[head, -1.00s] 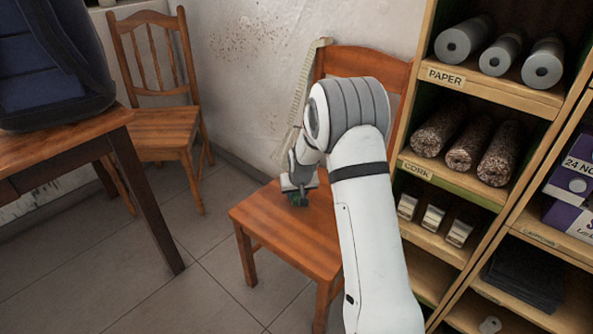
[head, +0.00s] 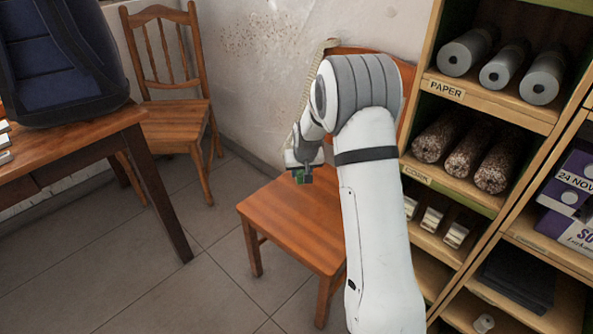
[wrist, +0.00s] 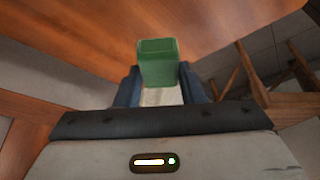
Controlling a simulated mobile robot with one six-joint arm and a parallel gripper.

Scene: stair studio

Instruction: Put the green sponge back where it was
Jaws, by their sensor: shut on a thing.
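The green sponge (wrist: 158,63) is a small green block between the two fingers of my gripper (wrist: 160,88) in the wrist view. My arm hides part of the chair's seat and back.
A shelf unit (head: 445,178) with paper rolls, cork rolls and boxes stands right of the chair. A table (head: 75,155) with a dark blue backpack (head: 60,65) is at left. A second wooden chair (head: 175,125) stands by the wall. Open tiled floor lies between.

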